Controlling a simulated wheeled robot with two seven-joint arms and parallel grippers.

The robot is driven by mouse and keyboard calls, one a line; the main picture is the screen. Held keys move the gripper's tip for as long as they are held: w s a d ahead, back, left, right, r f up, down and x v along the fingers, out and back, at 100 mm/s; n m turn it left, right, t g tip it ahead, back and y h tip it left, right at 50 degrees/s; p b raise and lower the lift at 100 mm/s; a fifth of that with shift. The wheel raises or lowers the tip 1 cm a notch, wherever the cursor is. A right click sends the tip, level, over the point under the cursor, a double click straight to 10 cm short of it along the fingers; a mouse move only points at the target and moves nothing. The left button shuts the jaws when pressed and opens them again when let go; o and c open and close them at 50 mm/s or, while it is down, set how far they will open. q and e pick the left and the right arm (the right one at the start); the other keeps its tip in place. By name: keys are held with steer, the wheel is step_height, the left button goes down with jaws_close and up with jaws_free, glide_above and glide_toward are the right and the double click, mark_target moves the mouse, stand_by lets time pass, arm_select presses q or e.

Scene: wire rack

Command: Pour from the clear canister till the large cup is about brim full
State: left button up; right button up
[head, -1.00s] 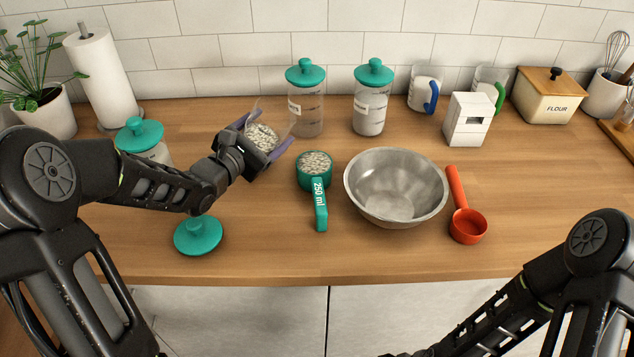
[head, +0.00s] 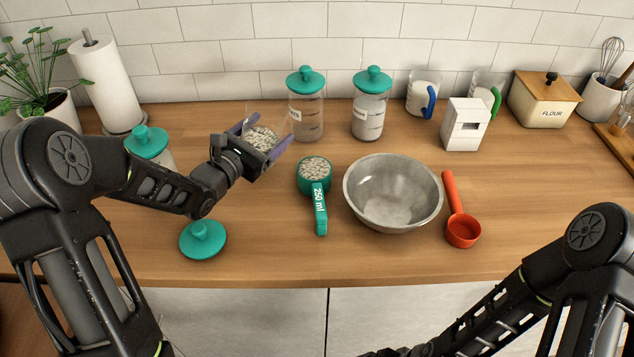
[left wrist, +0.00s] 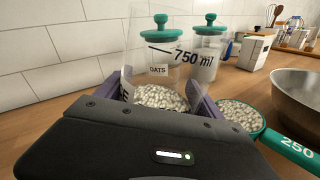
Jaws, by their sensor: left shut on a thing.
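My left gripper (head: 263,138) is shut on a clear canister (left wrist: 140,45) without a lid, marked 750 ml, with pale beans or similar pieces (head: 262,139) in its lower part. The canister stands close to upright or slightly tilted; I cannot tell exactly. It is just left of the large green cup (head: 314,172), labelled 250 ml, which sits on the counter filled with the same pale pieces to about its rim. The cup also shows in the left wrist view (left wrist: 243,113). My right gripper is not visible; only my right arm shows at the lower right.
A steel bowl (head: 392,192) stands right of the cup, with a red scoop (head: 461,228) beyond it. A green lid (head: 203,239) lies on the counter at front left. Lidded canisters (head: 306,105) (head: 370,103) stand behind. The counter's front middle is clear.

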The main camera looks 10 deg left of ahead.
mark_target(271, 114)
arm_select(q)
steer(key=shift+a+r+n+p, duration=0.1)
steer(key=shift+r+n+p, duration=1.2)
steer(key=shift+p, duration=2.9)
steer(key=shift+b, duration=0.4)
steer(key=shift+r, duration=0.6)
